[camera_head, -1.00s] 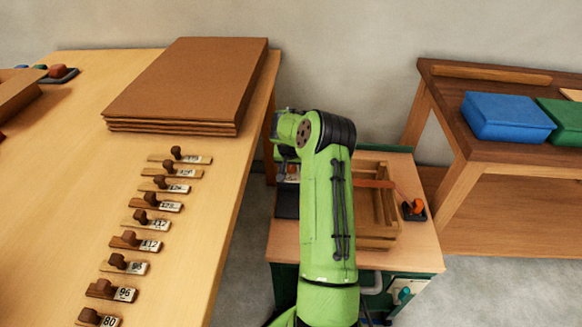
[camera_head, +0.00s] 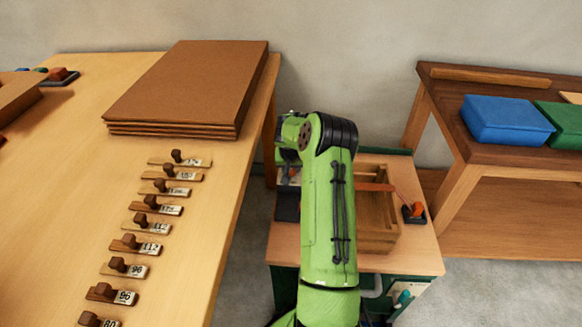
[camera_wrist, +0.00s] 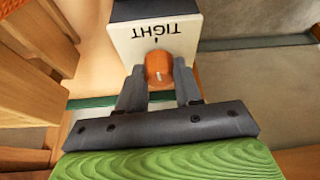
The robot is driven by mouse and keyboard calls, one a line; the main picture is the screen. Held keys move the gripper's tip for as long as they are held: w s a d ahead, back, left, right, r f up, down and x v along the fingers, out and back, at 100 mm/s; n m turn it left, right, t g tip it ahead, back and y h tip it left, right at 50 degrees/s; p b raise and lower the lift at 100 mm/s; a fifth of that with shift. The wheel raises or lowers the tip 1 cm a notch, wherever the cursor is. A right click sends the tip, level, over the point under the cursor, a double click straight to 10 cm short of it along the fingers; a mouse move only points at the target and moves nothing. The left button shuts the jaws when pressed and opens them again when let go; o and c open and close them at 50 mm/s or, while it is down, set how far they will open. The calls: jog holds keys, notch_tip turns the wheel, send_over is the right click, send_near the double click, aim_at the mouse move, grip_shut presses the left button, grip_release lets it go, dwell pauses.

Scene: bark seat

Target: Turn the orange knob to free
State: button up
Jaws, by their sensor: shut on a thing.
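The orange knob (camera_wrist: 158,66) shows in the wrist view, on a pale panel (camera_wrist: 185,38) marked "TIGHT", which reads upside down here. A short dark tick stands between the word and the knob. A small pale mark shows on the knob's lower part. My gripper (camera_wrist: 159,80) has one dark finger on each side of the knob and is shut on it.
A slatted wooden frame (camera_head: 378,235) and a small orange item on a black base (camera_head: 415,212) are on the workbench. A long table (camera_head: 60,200) with brown boards (camera_head: 190,85) and numbered stamps stands left. A blue box (camera_head: 505,118) is on the right bench.

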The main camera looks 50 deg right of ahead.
jog(key=n+y, duration=0.1)
jog(key=n, duration=0.1)
jog(key=n+t, duration=0.1)
jog(key=n, duration=0.2)
jog(key=shift+s+d+y+p, duration=0.1)
jog(key=shift+d+y+p, duration=0.1)
jog(key=shift+y+p, duration=0.2)
jog(key=n+y, duration=0.2)
jog(key=n, duration=0.3)
jog(key=shift+d+n+p, duration=0.15)
jog(key=shift+n+p, duration=0.15)
jog(key=n+y, duration=0.2)
jog(key=n, duration=0.3)
jog(key=shift+d, duration=0.1)
jog(key=shift+n+g+y+b, duration=0.5)
jog(key=shift+n+g, duration=0.2)
jog(key=shift+n, duration=1)
jog(key=o, duration=1)
jog(key=shift+o, duration=0.2)
notch_tip(320, 180, up, 10)
jog(key=p, duration=0.4)
jog(key=shift+p, duration=0.35)
